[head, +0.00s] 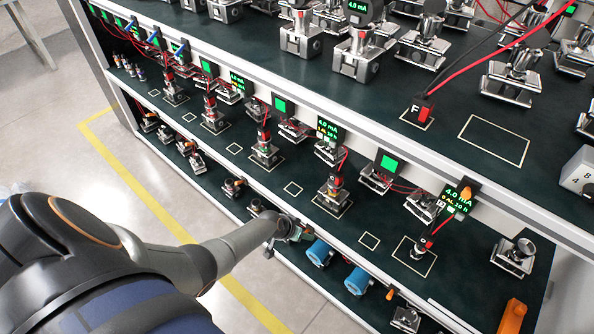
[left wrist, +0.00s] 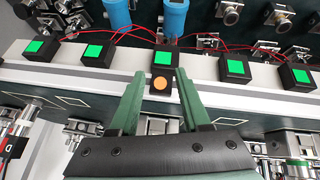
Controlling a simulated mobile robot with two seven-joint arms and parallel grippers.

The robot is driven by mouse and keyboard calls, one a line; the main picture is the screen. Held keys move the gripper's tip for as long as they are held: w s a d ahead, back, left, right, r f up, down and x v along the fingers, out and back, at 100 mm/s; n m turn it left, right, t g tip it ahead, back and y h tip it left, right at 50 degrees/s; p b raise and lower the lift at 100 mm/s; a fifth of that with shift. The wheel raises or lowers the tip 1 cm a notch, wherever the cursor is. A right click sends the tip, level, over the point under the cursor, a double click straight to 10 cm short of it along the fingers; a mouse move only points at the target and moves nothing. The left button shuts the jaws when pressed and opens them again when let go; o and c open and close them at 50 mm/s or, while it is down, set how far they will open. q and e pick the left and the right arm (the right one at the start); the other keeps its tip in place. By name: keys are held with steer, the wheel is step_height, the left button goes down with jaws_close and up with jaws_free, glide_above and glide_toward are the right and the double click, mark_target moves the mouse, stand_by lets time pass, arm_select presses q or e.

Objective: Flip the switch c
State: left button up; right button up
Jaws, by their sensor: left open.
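Beyond and between the fingertips is a black block with an orange round face (left wrist: 160,84), below a green-lit square (left wrist: 163,59). I cannot tell whether the fingers touch the block. In the head view my left arm reaches in to the shelf front, and the gripper (head: 292,231) is small and partly hidden. My right gripper is not in view.
Several metal fittings with red wires crowd the shelves. A switch marked F (head: 424,112) is on the upper shelf. Blue cylinders (head: 358,280) lie on the lower shelf. The white shelf rail (head: 390,142) runs across. Open floor with a yellow line (head: 140,190) is at left.

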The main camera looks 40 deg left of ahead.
arm_select(q)
steer(key=p+v, duration=0.6)
steer(key=v, duration=0.6)
steer(key=shift+r+p, duration=0.15)
steer(key=shift+p, duration=0.2)
steer(key=s+d+r+m+t, duration=0.2)
steer(key=s+d+r+t, duration=0.1)
steer(key=s+d+r, duration=0.6)
steer(key=s+d, duration=0.3)
steer(key=d, duration=0.2)
steer(key=shift+s+d+r+m+h, duration=0.2)
steer(key=shift+s+r+m+h, duration=0.15)
steer(key=shift+s+m+h, duration=0.05)
